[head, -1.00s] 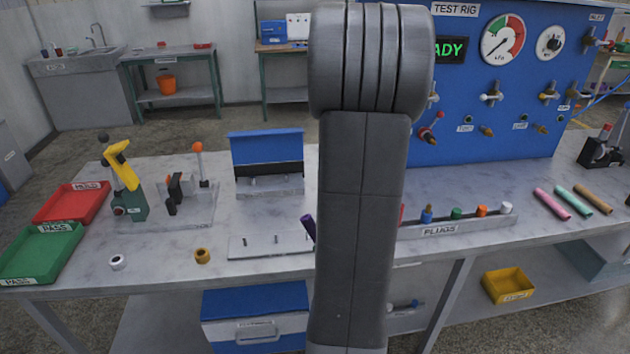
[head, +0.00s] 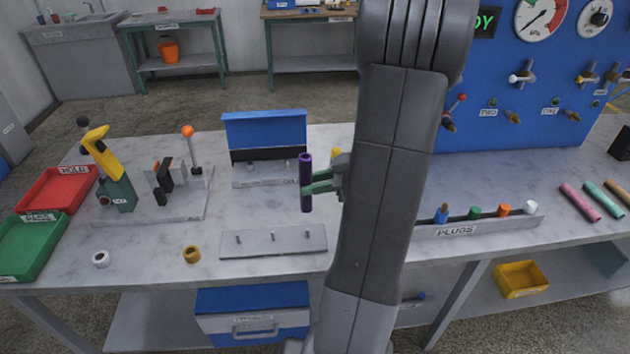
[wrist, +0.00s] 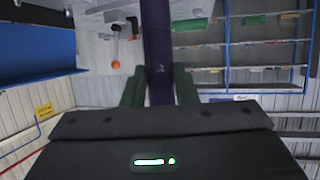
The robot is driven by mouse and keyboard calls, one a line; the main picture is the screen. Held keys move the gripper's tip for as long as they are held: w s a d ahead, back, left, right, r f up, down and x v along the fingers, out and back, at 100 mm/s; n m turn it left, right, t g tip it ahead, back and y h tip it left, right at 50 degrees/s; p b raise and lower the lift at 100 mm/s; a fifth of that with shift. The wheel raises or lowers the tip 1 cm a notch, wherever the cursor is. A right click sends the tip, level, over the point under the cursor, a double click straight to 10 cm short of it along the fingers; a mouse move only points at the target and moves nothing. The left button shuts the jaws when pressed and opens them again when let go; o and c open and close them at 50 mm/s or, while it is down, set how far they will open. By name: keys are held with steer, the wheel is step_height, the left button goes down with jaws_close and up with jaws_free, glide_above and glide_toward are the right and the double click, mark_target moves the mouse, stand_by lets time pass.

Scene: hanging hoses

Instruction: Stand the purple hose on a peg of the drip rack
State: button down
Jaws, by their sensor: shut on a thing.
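The purple hose (head: 306,182) stands upright in the air above the bench in the head view. My gripper (head: 318,185) is shut on it around its middle, coming from the right. In the wrist view the purple hose (wrist: 158,50) runs between the two green fingers of my gripper (wrist: 160,88). The drip rack (head: 273,241) is a pale flat plate with several short pegs, near the front of the bench. The hose is behind the rack's right part and apart from its pegs. My arm hides part of the bench to the right.
A white ring (head: 101,259) and a brass ring (head: 192,254) lie left of the rack. A blue-lidded fixture (head: 264,125) stands behind, and a clamp stand (head: 190,150) to the left. The plug holder (head: 480,226) lies right of my arm. Bare bench lies around the rack.

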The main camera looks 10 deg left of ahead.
steer(key=shift+w+f+b, duration=0.1)
steer(key=shift+f+b, duration=0.25)
steer(key=shift+b, duration=0.65)
step_height(320, 180, down, 5)
steer(key=b, duration=0.6)
steer(key=shift+f, duration=0.2)
steer(key=shift+b, duration=1.85)
stand_by(0.5)
steer(key=shift+f+b, duration=2.3)
steer(key=shift+b, duration=0.5)
steer(key=c, duration=1.1)
jaws_free()
steer(key=shift+d, duration=0.15)
steer(key=v, duration=1.3)
steer(key=shift+w+d+r, duration=0.1)
steer(key=shift+d+r, duration=0.15)
